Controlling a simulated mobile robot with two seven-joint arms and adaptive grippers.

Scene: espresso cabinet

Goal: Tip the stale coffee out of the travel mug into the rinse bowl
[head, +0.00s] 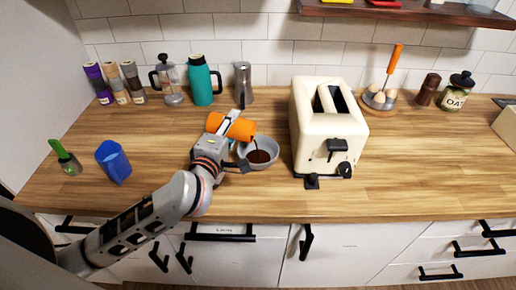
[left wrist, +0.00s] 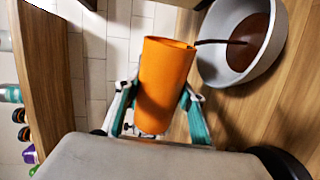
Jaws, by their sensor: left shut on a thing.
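The orange travel mug (head: 242,129) lies tipped on its side above the rinse bowl, its mouth toward the bowl. My left gripper (head: 229,123) is shut around the mug's body; in the left wrist view the fingers (left wrist: 160,98) clasp the mug (left wrist: 165,75) from both sides. A thin dark stream of coffee (left wrist: 218,41) runs from the mug's rim into the grey bowl (left wrist: 213,66). Dark brown coffee (head: 258,157) lies in the bowl (head: 274,147), which stands on the counter. The mug's inside is mostly hidden. My right gripper is not in view.
A cream toaster (head: 308,130) stands close right of the bowl. A moka pot (head: 243,84), teal flask (head: 200,82) and French press (head: 170,85) stand behind. The right front counter is clear.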

